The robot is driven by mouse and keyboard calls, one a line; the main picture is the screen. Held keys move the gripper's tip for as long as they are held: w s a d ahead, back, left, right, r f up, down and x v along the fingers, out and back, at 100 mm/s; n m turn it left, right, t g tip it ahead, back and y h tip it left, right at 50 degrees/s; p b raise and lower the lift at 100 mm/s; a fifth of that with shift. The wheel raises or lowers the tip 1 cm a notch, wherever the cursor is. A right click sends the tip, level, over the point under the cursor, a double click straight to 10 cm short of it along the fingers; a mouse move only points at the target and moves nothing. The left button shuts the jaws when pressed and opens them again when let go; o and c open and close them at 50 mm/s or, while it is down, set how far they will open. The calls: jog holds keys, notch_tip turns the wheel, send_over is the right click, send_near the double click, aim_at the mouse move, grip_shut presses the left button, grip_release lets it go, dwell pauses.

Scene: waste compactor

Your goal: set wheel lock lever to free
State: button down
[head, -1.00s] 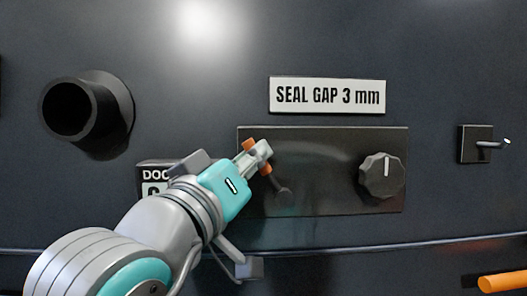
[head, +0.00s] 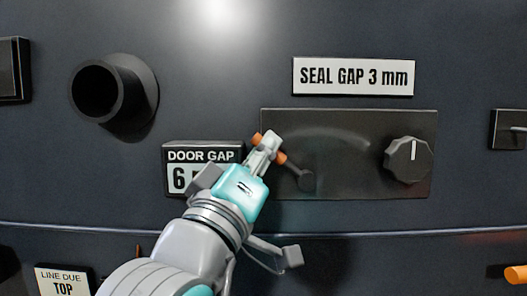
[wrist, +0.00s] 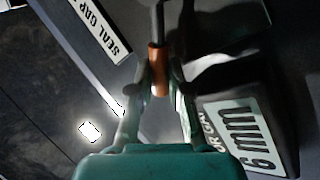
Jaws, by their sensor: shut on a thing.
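The lever is a dark arm with an orange grip (head: 280,158) on a dark panel (head: 345,185). Its pivot (head: 306,181) is at the panel's lower left, and the lever leans up and left from there. My gripper (head: 268,145) is shut on the orange grip, which shows on both sides of the fingers. In the wrist view the orange grip (wrist: 158,70) sits between the fingertips, with the dark lever shaft running on beyond it. I see no readable lock or free mark on the panel.
A ridged knob (head: 408,160) is on the panel's right. A "SEAL GAP 3 mm" sign (head: 353,76) is above. A "DOOR GAP" plate (head: 203,157) stands close left of my gripper. A black pipe stub (head: 100,92) juts out at upper left.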

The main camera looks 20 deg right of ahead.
jog(key=c, duration=1.1)
grip_release()
